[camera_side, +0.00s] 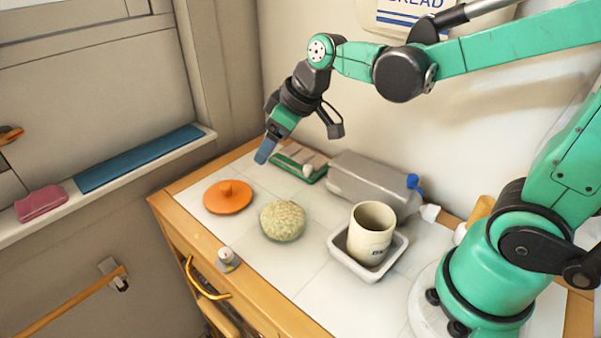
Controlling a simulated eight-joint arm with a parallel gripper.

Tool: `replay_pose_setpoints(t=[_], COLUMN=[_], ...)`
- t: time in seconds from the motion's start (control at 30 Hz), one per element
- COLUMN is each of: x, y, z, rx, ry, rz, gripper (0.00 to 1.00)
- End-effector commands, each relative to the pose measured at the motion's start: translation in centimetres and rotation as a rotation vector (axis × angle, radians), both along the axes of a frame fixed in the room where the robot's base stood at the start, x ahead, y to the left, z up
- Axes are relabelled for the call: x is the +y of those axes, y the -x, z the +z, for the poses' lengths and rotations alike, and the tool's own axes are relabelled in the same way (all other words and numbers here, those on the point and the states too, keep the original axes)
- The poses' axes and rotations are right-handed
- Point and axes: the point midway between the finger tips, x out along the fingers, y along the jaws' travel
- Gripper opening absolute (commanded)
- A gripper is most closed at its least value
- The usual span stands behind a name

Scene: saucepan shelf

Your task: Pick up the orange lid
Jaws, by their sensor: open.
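The orange lid (228,199) is a flat round disc with a small knob on top. It lies on the white tiled counter near its left end. My gripper (266,149) is above the back of the counter, up and to the right of the lid in the picture, pointing down and apart from it. Its blue-grey fingertip shows; the jaws are open with nothing seen in them. The far finger is partly hidden by the side-on view.
A pale textured round object (282,221) sits right of the lid. A cream mug (371,231) stands in a white tray (398,250). A grey container (362,183) with a blue cap and a green-edged item (290,167) lie behind. A small knob-like piece (227,257) is at the front edge.

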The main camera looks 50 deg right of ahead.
Motion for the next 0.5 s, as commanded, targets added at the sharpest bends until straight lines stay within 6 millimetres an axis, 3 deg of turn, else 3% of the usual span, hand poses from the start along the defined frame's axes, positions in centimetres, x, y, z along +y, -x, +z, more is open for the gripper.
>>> replay_pose_setpoints(t=[0.03, 0.2, 0.5], x=[0.2, 0.8, 1.4], y=[-1.5, -5.3, -7.9], z=[-0.6, -3.5, -7.2], rx=[0.008, 0.019, 0.007], ry=[-0.001, -0.007, -0.018], rz=[0.052, 0.24, 0.417], gripper=[0.65, 0.65, 0.65])
